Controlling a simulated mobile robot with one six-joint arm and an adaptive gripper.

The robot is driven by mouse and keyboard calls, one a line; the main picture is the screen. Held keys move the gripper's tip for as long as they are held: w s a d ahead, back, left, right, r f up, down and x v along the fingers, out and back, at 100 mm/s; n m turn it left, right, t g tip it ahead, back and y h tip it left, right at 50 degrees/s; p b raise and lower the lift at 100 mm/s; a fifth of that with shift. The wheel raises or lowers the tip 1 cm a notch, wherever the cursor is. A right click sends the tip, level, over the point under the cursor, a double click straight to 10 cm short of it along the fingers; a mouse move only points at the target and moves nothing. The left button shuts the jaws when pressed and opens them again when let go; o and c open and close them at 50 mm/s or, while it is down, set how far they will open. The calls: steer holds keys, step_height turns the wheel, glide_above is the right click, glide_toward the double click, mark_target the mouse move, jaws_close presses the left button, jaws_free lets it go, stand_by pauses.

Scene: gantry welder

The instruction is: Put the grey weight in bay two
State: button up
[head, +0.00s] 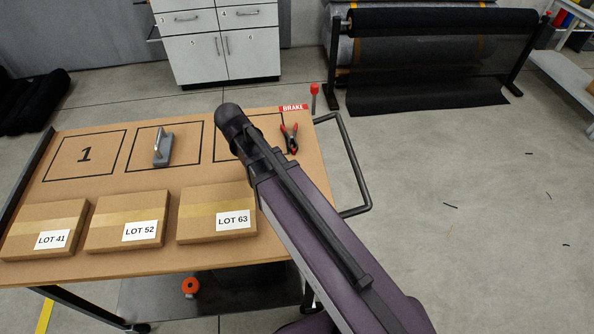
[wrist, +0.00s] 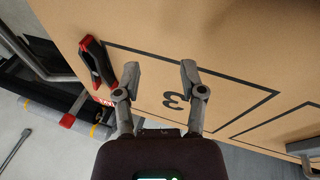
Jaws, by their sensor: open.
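The grey weight (head: 162,154), a block with a pale handle, stands inside the middle outlined bay (head: 197,161) on the cart top. No number shows in that bay; the weight covers its middle. At the right edge of the wrist view, part of the grey weight (wrist: 304,147) shows, well apart from my gripper. My gripper (wrist: 160,68) is open and empty above the bay marked 3 (wrist: 173,98). In the head view my arm hides the gripper and much of that third bay. The bay marked 1 (head: 84,154) is empty.
A black and red clamp (head: 290,139) lies by the third bay, near the red BRAKE label (head: 293,108). Boxes LOT 41 (head: 45,220), LOT 52 (head: 126,211) and LOT 63 (head: 217,205) line the near side. A handle bar (head: 351,160) sticks out right.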

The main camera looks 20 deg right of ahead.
steer(key=s+d+y, duration=0.1)
steer(key=s+d, duration=0.2)
steer(key=s+d+g+y, duration=0.1)
steer(key=s+d, duration=0.2)
steer(key=s+d+f+y, duration=0.1)
steer(key=s+d, duration=0.2)
steer(key=d, duration=0.1)
steer(key=shift+s+g, duration=0.25)
steer(key=shift+g, duration=0.05)
